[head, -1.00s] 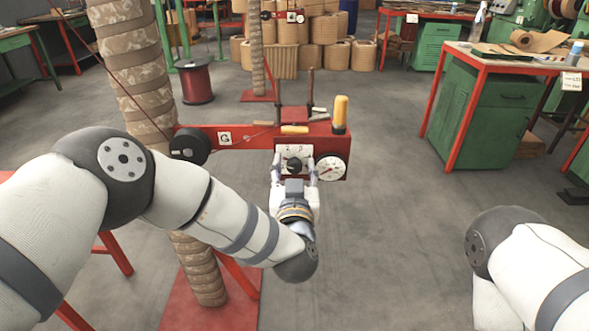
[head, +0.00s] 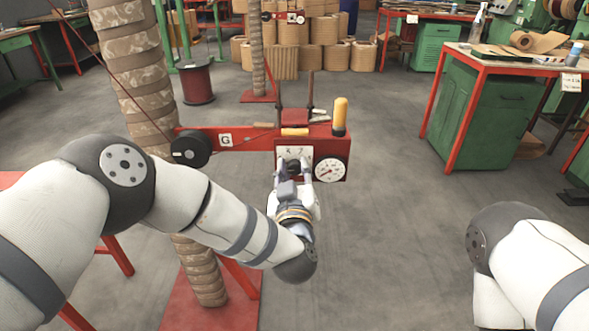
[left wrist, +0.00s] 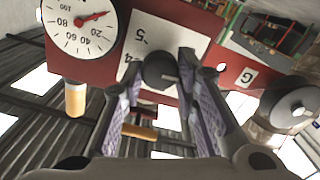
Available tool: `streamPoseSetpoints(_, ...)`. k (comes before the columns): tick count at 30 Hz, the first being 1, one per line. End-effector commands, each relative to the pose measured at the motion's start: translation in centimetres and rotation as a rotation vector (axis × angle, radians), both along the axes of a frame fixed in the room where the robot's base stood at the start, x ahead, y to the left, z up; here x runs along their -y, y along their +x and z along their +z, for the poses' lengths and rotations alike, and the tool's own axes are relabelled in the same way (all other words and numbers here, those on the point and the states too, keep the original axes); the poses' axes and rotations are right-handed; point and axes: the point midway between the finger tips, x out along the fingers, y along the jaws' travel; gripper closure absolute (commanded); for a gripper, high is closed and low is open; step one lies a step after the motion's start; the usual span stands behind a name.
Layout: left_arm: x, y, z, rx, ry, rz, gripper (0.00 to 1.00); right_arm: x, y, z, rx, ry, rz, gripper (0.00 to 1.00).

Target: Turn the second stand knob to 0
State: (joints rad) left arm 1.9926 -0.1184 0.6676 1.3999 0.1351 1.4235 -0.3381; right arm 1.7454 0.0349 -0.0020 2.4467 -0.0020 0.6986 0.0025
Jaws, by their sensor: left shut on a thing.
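The stand knob (left wrist: 160,70) is a dark round knob on a white numbered plate (left wrist: 190,40), fixed to the front of the red stand box (head: 335,130). In the head view the plate (head: 304,152) shows just above the gripper, and the knob (head: 293,166) is partly covered. My left gripper (head: 293,172) is shut on the knob, and its two fingers (left wrist: 157,85) stand on either side of it in the left wrist view. Part of the plate's scale is hidden. My right arm shows at the lower right, but its gripper is out of view.
A white dial with a red needle (head: 330,169) sits right of the plate. A yellow-handled post (head: 340,114) stands on the box. A wrapped column (head: 135,65) is at left. A red-framed workbench (head: 500,65) is at right, with clear floor between.

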Motion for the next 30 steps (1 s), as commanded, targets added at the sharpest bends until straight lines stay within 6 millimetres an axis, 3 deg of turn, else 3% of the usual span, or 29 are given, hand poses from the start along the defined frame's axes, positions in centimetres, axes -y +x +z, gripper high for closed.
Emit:
streamPoseSetpoints(15,-0.11,-0.04,-0.21,-0.003,-0.402,0.000,1.00,0.00,0.25,0.27,0.008,0.000,-0.001,0.60)
streamPoseSetpoints(30,-0.05,-0.08,-0.30,-0.004,-0.539,-0.002,1.00,0.00,0.25,0.28,0.008,0.000,-0.001,0.60)
